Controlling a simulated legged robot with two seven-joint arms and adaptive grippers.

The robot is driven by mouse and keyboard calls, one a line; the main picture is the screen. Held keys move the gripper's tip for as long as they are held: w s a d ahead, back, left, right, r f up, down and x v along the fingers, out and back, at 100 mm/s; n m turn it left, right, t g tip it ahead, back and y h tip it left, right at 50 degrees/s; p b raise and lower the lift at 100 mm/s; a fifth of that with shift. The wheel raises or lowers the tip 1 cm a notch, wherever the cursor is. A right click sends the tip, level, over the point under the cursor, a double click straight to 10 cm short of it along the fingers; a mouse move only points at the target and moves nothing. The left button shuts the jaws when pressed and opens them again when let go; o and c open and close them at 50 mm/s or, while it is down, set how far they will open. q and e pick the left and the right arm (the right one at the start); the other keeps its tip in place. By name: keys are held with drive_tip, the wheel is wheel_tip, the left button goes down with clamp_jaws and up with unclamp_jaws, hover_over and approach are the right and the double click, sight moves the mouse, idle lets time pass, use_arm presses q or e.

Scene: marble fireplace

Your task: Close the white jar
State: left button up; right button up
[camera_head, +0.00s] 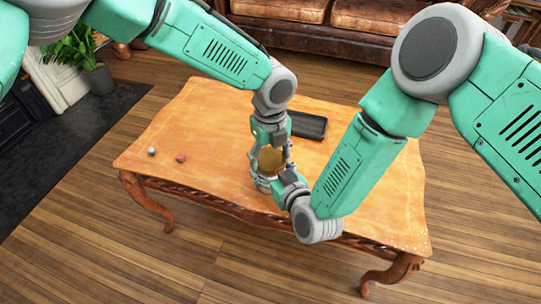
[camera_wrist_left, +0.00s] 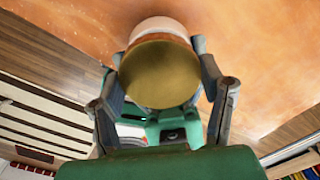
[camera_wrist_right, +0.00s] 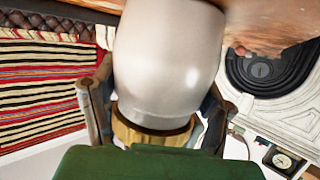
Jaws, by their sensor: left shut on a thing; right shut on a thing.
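The white jar (camera_wrist_right: 170,65) stands on the wooden table; in the head view only a little of it (camera_head: 264,182) shows between my grippers. My right gripper (camera_wrist_right: 160,100) is shut on the jar's body from the side. The gold lid (camera_wrist_left: 160,75) is between the fingers of my left gripper (camera_wrist_left: 160,70), which is shut on it from above. In the head view the lid (camera_head: 271,160) is over the jar. In the right wrist view a dark band shows between the jar's rim and the lid (camera_wrist_right: 150,134); I cannot tell whether the lid is seated.
The wooden table (camera_head: 215,135) is mostly clear. A dark flat tray or tablet (camera_head: 308,125) lies behind the grippers. Two small objects, one grey (camera_head: 152,151) and one reddish (camera_head: 180,157), lie at the left. A brown sofa (camera_head: 365,18) is behind the table.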

use_arm(q)
drive_tip(key=shift+f, duration=0.55)
drive_tip(key=o, duration=0.9)
use_arm(e)
clamp_jaws()
use_arm(q)
drive_tip(key=shift+r, duration=2.35)
drive_tip(key=shift+o, duration=0.3)
